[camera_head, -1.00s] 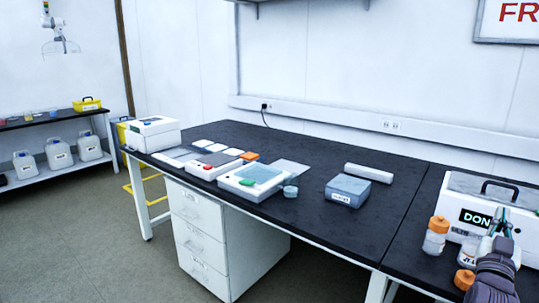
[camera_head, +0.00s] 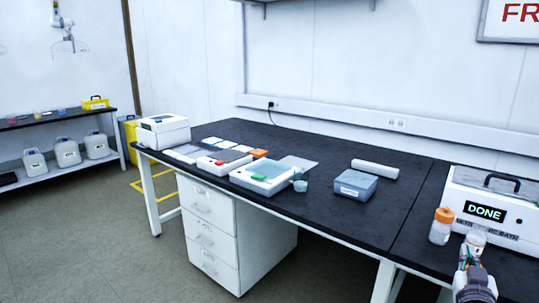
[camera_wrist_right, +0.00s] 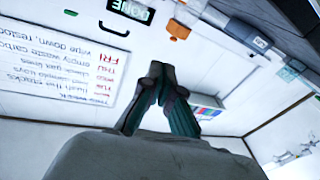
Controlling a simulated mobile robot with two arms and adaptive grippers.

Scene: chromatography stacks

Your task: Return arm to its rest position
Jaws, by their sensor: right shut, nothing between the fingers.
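My right gripper (camera_head: 470,258) is at the lower right of the head view, beside the front of the bench, low and partly cut off by the frame edge. In the right wrist view its two dark green fingers (camera_wrist_right: 160,72) come together at the tips with nothing between them. My left gripper is not in view.
A bottle with an orange cap (camera_head: 442,226) stands close to the left of the gripper. Behind it is a white machine with a DONE display (camera_head: 484,213). A grey-blue box (camera_head: 355,186) and a white roll (camera_head: 375,169) lie on the black bench (camera_head: 330,225).

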